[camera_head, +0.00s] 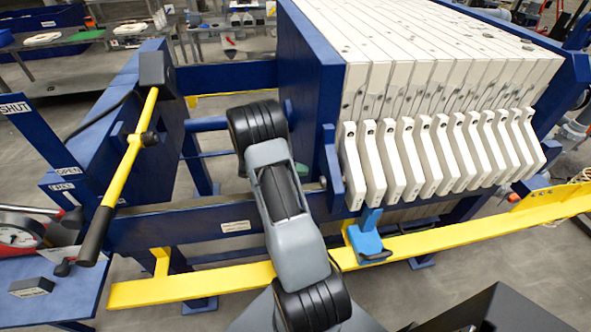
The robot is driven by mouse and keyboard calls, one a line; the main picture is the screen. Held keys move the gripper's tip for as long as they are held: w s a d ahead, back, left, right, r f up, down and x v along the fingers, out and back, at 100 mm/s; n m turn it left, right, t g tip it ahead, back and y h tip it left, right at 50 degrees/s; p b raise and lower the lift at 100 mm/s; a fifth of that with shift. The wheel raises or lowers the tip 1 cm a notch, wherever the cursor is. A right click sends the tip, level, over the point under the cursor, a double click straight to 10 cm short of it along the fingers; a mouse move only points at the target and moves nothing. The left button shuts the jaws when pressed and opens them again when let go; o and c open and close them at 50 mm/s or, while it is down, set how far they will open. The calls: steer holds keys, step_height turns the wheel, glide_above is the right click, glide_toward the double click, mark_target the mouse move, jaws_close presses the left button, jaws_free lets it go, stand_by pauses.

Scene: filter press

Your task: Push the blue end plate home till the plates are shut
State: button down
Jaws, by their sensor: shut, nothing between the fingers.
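The blue end plate (308,75) stands upright on the press frame, left of the pack of white filter plates (440,45). I see no clear gap between its right face and the first white plate. The white plates stand close together in a row, with their white side handles (398,165) spaced along the near side. My arm reaches up from the bottom middle, in front of the frame and left of the end plate. My gripper does not show; I cannot tell whether it touches the end plate.
A yellow rail (440,243) runs along the near side. A blue carriage (365,241) hangs below the handles.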

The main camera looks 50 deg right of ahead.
steer(key=shift+s+d+r, duration=0.15)
steer(key=shift+s+d, duration=0.15)
steer(key=shift+d, duration=0.05)
steer(key=shift+w+a, duration=0.1)
steer(key=shift+a, duration=0.05)
steer(key=w+f+v, duration=0.1)
steer(key=v, duration=1.3)
steer(key=s+a+r+m+t+y, duration=0.2)
steer(key=a+r+m, duration=0.1)
steer(key=m, duration=0.2)
steer(key=s+a+r+m+t+y, duration=0.2)
steer(key=s+a+r+m, duration=0.1)
steer(key=a+m, duration=0.1)
steer(key=s+a+r+m+t+y, duration=0.1)
steer(key=s+a+r+m+y, duration=0.1)
steer(key=m, duration=0.3)
steer(key=shift+s+a+r+m+t+y+b, duration=0.3)
steer(key=shift+a+r+m+t+y+b, duration=0.1)
steer(key=shift+a+r, duration=0.35)
steer(key=s+a+r+m+t+y, duration=0.4)
steer(key=a+m, duration=0.5)
steer(key=m, duration=0.5)
steer(key=s+t+y, duration=0.1)
steer(key=s+t, duration=0.1)
steer(key=t, duration=0.1)
steer(key=shift+s+a+r, duration=0.15)
steer(key=shift+s+r, duration=0.15)
